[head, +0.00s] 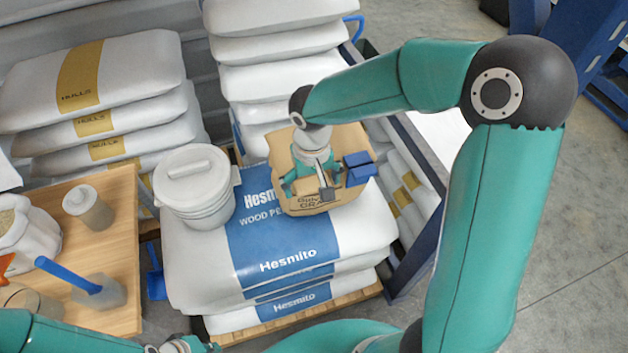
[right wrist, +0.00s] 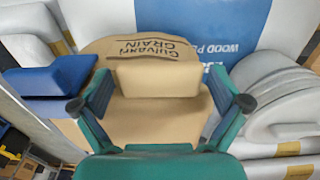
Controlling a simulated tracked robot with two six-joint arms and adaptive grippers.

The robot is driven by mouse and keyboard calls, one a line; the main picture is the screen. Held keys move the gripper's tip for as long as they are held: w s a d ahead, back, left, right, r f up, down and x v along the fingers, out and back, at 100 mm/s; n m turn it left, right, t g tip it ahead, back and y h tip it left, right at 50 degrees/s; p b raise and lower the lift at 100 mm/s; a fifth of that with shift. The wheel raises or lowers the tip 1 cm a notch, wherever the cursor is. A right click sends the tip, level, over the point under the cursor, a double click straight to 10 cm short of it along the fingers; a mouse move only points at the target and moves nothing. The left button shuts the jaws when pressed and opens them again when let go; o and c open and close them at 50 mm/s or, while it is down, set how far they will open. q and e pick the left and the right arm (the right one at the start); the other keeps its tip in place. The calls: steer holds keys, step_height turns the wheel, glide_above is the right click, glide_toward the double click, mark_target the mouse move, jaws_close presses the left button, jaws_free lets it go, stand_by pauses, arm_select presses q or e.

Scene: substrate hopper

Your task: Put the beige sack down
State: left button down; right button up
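The beige sack (head: 342,145) lies on top of the stacked white and blue sacks (head: 290,255). It also shows in the right wrist view (right wrist: 130,48), with dark lettering and a raised beige block (right wrist: 155,80) on it. My right gripper (head: 308,192) is over the sack, pointing down at it. In the right wrist view its fingers (right wrist: 160,88) stand wide apart on either side of the block, with a narrow gap seen at the right finger. Contact at the left finger is unclear. My left gripper (head: 187,345) is only partly seen at the bottom edge; its fingers cannot be made out.
A lidded white bucket (head: 195,185) stands on the stack, left of the beige sack. A dark blue block (head: 360,167) is at the sack's right side. A wooden table (head: 122,245) with containers is at left. More white sacks (head: 275,45) are piled behind.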

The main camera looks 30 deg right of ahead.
steer(key=shift+r, duration=0.1)
step_height(320, 180, up, 12)
steer(key=shift+s+a, duration=0.15)
steer(key=shift+s, duration=0.1)
stand_by(0.5)
stand_by(0.4)
